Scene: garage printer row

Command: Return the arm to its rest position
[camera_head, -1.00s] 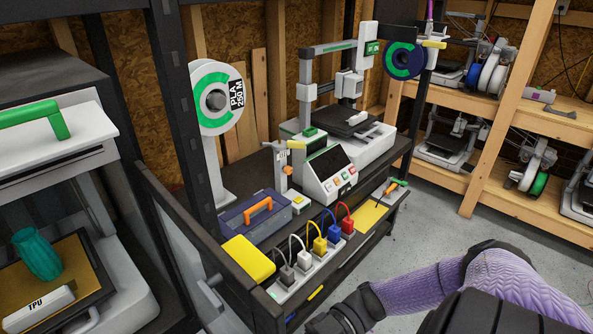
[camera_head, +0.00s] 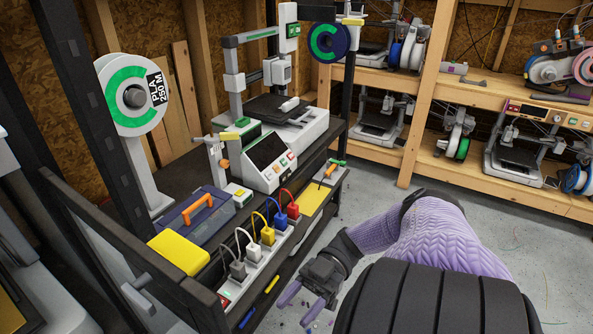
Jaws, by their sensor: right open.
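My right gripper (camera_head: 300,303) is at the lower middle of the head view, at the end of my purple and black right arm (camera_head: 405,232). Its two purple fingers are apart, with nothing between them. It hangs over the grey floor, just right of the front edge of the dark workbench, apart from the bench. The arm is bent, its forearm running down and left from the elbow. My left gripper is not in view.
Wooden shelves (camera_head: 490,92) with printers stand behind.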

